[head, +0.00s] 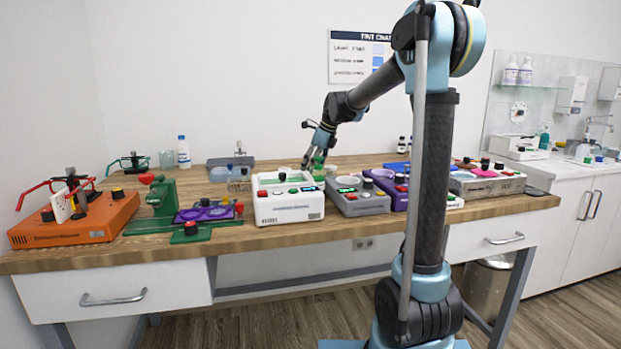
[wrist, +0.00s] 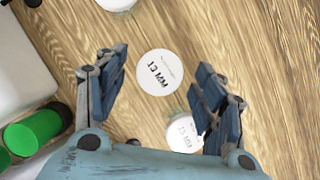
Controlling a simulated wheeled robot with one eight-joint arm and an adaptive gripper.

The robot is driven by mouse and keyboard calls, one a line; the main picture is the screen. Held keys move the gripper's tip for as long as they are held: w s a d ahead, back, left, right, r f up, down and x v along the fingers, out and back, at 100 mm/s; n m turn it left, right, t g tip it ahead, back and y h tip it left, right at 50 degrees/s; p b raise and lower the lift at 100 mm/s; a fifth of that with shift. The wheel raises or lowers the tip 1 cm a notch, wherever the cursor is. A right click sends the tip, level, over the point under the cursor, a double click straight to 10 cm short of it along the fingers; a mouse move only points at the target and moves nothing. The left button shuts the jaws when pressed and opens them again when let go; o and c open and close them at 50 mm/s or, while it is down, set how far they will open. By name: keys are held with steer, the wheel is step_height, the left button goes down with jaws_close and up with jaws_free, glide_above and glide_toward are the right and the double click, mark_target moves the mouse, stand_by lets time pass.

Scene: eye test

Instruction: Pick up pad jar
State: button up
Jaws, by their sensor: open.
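In the wrist view a round white lid or disc (wrist: 158,82), printed "13 MM", lies between the two fingers, seen from above. It may be the pad jar; its sides are hidden. A second round white printed top (wrist: 184,133) sits beside the right finger, partly covered by it. A third pale round item (wrist: 117,3) is cut off at the top edge. My gripper (wrist: 157,69) is open and empty, with one blue-padded finger on each side of the "13 MM" top. In the head view my gripper (head: 312,156) hangs over the table's back half; the jars cannot be made out there.
In the head view a white device (head: 289,208) and a grey device (head: 357,201) stand in front of my gripper. Bare wood lies right of the fingers in the wrist view.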

steer(key=shift+x, duration=1.4)
steer(key=c, duration=1.2)
steer(key=shift+o, duration=0.2)
steer(key=shift+r, duration=0.15)
